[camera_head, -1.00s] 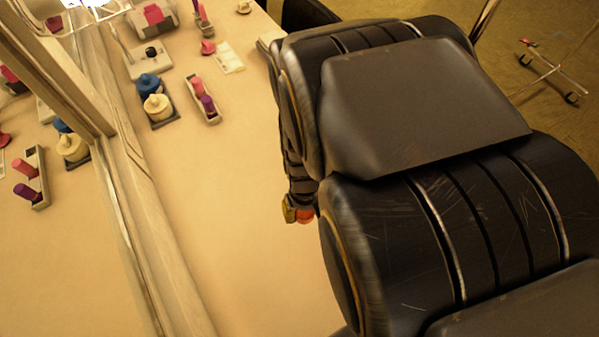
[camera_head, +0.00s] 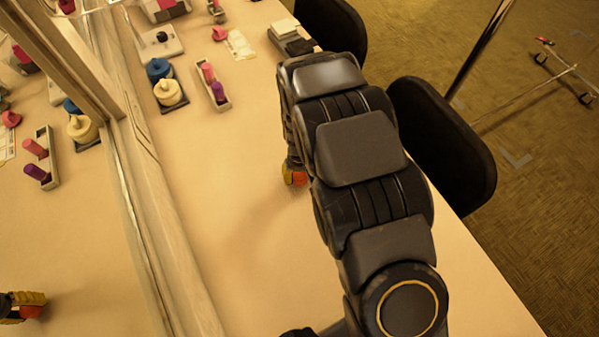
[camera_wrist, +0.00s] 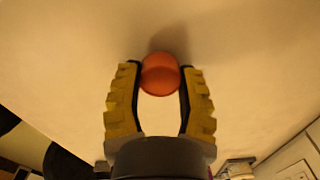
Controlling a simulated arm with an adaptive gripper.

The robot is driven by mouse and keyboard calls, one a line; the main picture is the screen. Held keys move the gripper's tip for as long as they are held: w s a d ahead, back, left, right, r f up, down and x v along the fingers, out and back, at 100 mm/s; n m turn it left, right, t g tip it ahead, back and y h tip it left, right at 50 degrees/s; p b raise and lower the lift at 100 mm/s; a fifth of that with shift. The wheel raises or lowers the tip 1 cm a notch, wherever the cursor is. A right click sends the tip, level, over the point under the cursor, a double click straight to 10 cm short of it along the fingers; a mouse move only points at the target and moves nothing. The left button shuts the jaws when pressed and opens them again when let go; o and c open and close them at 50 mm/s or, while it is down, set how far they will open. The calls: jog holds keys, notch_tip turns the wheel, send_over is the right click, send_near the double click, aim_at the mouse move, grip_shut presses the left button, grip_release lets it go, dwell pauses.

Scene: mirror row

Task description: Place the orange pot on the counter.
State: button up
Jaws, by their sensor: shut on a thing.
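The orange pot (camera_wrist: 161,75) is small and round and sits between the fingertips of my gripper (camera_wrist: 160,88) in the wrist view. The yellow-padded fingers are shut on its two sides. In the head view the pot (camera_head: 299,178) shows just past the end of my arm, over the cream counter (camera_head: 230,215), with part of my gripper (camera_head: 291,170) beside it. The counter surface fills the background behind the pot in the wrist view, with a soft shadow near the pot. I cannot tell whether the pot touches the counter.
A blue jar (camera_head: 158,69) and a cream jar (camera_head: 168,92) stand on a dark tray, next to a holder (camera_head: 221,101) with pink and purple bottles. A mirror runs along the left. Black chairs (camera_head: 445,150) stand on the right. The counter's middle is clear.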

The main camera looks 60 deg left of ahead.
jog(key=shift+f, duration=0.4)
jog(key=shift+f, duration=0.15)
jog(key=o, duration=1)
